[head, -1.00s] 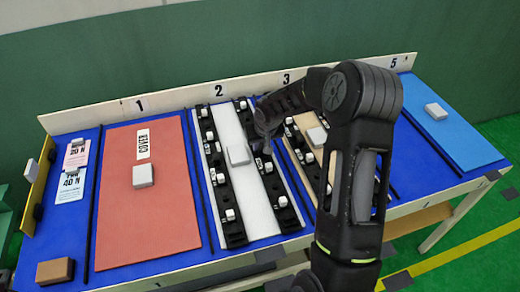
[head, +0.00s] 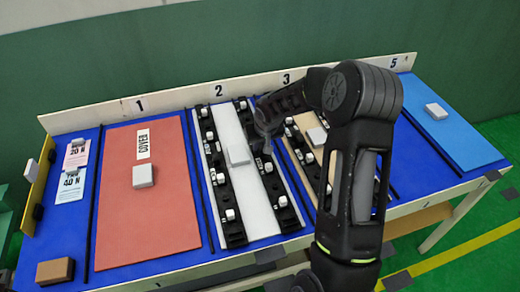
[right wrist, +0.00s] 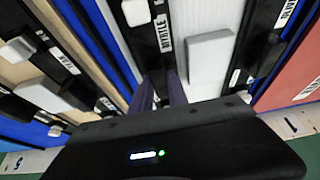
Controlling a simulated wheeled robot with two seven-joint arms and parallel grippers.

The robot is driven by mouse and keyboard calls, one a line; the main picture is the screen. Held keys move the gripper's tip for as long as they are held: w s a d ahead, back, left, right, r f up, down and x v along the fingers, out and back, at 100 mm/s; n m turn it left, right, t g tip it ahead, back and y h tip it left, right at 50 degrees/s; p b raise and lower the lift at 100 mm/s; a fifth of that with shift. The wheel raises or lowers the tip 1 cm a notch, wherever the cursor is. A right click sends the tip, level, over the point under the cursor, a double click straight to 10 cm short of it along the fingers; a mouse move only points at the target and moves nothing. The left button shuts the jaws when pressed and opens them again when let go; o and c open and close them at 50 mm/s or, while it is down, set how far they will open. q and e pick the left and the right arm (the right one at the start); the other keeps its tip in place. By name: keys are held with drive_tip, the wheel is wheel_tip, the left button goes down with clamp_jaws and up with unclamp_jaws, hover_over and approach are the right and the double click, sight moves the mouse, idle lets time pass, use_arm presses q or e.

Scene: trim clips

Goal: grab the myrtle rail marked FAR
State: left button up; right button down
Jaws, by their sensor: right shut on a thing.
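The black myrtle rail (head: 276,186) lies along the right side of the white panel (head: 240,190) at place 2 and carries white blocks. Its MYRTLE label (right wrist: 163,33) reads in the right wrist view; I cannot read FAR. My right gripper (head: 263,143) is at the far part of this rail, pointing down. In the right wrist view its fingers (right wrist: 161,92) are shut on the rail, and my gripper body hides the part below. My left gripper is not in view.
A second black rail (head: 228,197) lies left of the white panel. A pale block (head: 238,155) sits on the panel, close to the gripper. A tan panel (head: 304,124) with rails is to the right, partly behind my arm. A back board (head: 175,100) edges the table.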

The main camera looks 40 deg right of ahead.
drive_tip(key=shift+r, duration=0.15)
idle(0.4)
wheel_tip(320, 180, up, 18)
drive_tip(key=b, duration=0.1)
idle(0.4)
idle(0.5)
